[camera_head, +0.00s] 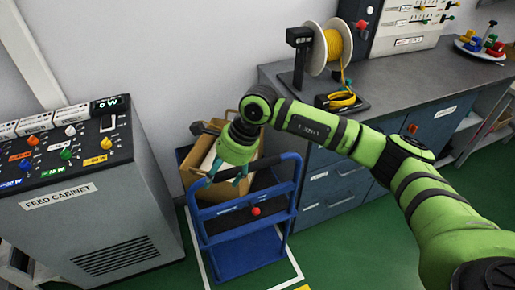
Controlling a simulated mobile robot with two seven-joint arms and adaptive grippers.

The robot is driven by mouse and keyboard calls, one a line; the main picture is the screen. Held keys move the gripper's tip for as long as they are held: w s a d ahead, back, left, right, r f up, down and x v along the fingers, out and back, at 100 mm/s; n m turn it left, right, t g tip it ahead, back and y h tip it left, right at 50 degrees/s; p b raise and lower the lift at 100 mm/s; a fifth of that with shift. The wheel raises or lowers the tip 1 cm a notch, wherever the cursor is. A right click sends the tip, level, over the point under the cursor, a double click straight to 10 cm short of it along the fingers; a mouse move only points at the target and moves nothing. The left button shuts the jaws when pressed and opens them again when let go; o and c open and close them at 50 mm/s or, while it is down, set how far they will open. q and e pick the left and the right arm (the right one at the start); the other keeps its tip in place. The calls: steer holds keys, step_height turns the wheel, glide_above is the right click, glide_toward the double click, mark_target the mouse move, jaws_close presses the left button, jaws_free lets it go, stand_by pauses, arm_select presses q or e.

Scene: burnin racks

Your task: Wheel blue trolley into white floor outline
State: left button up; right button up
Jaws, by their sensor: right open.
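The blue trolley (244,255) stands on the green floor between the feed cabinet and the workbench. It has a low shelf, upright end frames and a red knob (255,211) on its front. A white floor outline (294,263) shows around the trolley's lower part; its far side is hidden. My right gripper (226,178) points down above the trolley's near upper bar, with its fingers apart and nothing seen between them. I cannot tell whether it touches the bar. My left gripper is out of view.
An open cardboard box (203,152) sits at the trolley's upper part. The feed cabinet (100,215) is close on the left. The workbench (420,85) with a yellow cable spool (338,46) stands behind and right. Green floor (350,250) is clear to the right.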

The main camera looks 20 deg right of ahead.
mark_target(257, 166)
steer(key=w+d+r+h, duration=0.25)
steer(key=d+h, duration=0.25)
steer(key=d, duration=0.6)
steer(key=shift+t, duration=0.3)
steer(key=f, duration=0.2)
steer(key=f+p, duration=0.1)
steer(key=f, duration=0.1)
steer(key=w+f+p, duration=0.1)
steer(key=f, duration=0.1)
steer(key=shift+a, duration=0.25)
steer(key=shift+w+f+p, duration=0.15)
steer(key=shift+f+p, duration=0.15)
steer(key=shift+f, duration=0.45)
steer(key=c, duration=1.2)
steer(key=shift+c, duration=0.2)
steer(key=shift+f, duration=0.1)
